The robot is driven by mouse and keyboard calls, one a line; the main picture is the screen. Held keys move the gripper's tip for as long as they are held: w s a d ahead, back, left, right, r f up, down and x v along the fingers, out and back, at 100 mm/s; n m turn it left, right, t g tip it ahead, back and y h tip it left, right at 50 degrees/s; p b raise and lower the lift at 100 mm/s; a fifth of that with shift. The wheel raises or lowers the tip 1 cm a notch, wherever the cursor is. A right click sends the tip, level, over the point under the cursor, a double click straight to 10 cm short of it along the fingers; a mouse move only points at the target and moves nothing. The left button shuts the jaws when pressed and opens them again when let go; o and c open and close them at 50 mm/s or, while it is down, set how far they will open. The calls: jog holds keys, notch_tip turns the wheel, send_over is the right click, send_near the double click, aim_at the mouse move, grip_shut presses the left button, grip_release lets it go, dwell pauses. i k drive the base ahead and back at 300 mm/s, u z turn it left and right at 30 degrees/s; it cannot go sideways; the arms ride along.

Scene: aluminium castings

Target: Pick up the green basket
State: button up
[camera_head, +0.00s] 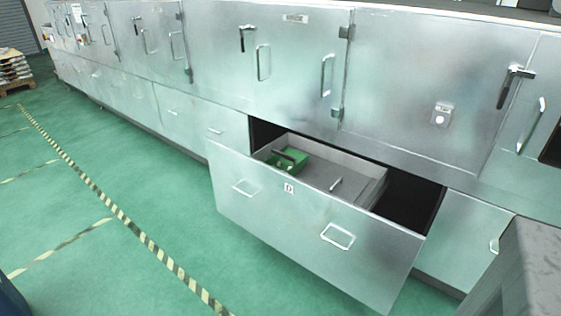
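The green basket (291,163) sits inside an open drawer, at the left end of a grey tray or inner box. A dark bar, perhaps its handle, shows across its top. The open drawer (310,234) has a metal front with two handles and a small label. The drawer front hides the lower part of the basket. My gripper is not in view.
A long row of metal cabinets (290,70) with closed doors and handles runs behind the drawer. A small light object (336,184) lies in the tray right of the basket. A grey block (525,270) stands at lower right. Green floor (100,210) with striped lines is clear at left.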

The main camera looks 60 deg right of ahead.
aim_at(289, 157)
jog(key=z, duration=0.35)
jog(key=i, duration=0.7)
jog(key=z, duration=0.65)
jog(key=i, duration=0.45)
jog(key=z, duration=0.2)
